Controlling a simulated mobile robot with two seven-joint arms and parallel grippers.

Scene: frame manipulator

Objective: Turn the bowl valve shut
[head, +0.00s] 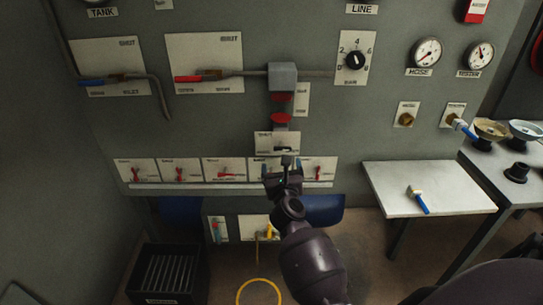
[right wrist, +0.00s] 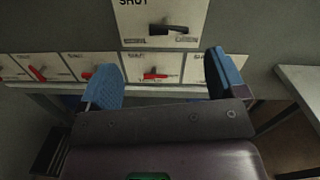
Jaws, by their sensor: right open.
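A pale plate with a small black lever (head: 285,149), which I take to be the bowl valve, is on the grey panel below the grey box and red parts. In the right wrist view the lever (right wrist: 168,29) lies about level across its plate, and the word SHUT shows at the plate's upper left. My right gripper (head: 283,174) is just below this plate in the head view. In the right wrist view its blue-padded fingers (right wrist: 163,82) are wide apart with nothing between them, and the lever is beyond them, apart. My left gripper is not in view.
A row of small plates with red levers (head: 181,172) runs below the valve, above a pale ledge (head: 160,187). A white table (head: 400,180) stands at right.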

